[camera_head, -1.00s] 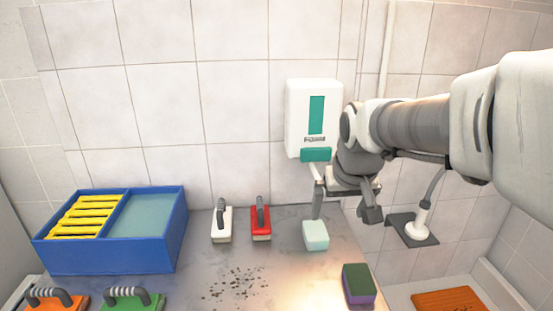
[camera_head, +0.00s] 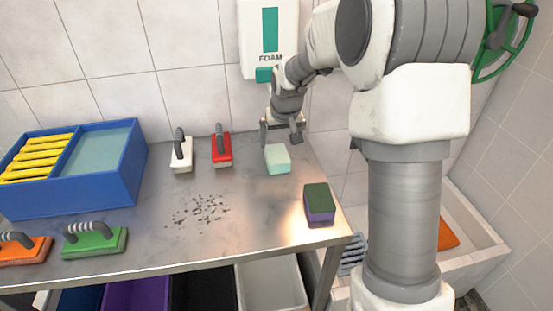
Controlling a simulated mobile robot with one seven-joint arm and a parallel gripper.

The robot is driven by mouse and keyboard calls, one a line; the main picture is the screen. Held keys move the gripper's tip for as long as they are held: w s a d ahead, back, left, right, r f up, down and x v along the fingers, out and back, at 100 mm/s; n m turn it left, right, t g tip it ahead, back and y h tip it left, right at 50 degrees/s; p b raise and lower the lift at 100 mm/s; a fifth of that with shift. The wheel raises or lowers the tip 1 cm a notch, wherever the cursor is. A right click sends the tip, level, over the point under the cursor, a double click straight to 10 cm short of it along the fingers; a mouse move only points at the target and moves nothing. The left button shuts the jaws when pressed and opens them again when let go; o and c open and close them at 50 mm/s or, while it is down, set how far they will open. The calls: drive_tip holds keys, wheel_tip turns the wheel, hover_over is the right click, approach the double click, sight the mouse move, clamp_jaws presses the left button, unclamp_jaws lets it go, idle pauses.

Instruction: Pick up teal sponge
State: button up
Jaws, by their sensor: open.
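A pale teal sponge (camera_head: 277,159) lies on the metal table, towards its back right. My gripper (camera_head: 281,138) is open just behind and above the sponge, near the wall. One finger shows by the sponge's back left corner and the other by its back right. Nothing shows between the fingers. I cannot tell whether a finger touches the sponge.
A purple and green sponge (camera_head: 319,203) sits near the table's right edge. White (camera_head: 182,155) and red (camera_head: 221,150) handled brushes stand left of the teal sponge. A foam dispenser (camera_head: 268,40) hangs above. A blue bin (camera_head: 110,185) is at left.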

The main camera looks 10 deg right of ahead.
sight(278, 155)
drive_tip(key=x, duration=0.3)
drive_tip(key=shift+w+f, duration=0.1)
drive_tip(key=shift+f, duration=0.05)
drive_tip(key=shift+b+x, duration=0.35)
drive_tip(key=shift+x, duration=2.3)
drive_tip(key=shift+s, duration=0.2)
drive_tip(key=c, duration=1.3)
drive_tip(key=shift+r, duration=0.7)
drive_tip(key=s+d, duration=0.1)
drive_tip(key=d, duration=0.4)
drive_tip(key=s+d, duration=0.2)
drive_tip(key=d, duration=0.4)
drive_tip(key=s+d, duration=0.1)
drive_tip(key=d, duration=0.5)
drive_tip(key=shift+s+d, duration=0.15)
drive_tip(key=shift+s, duration=0.25)
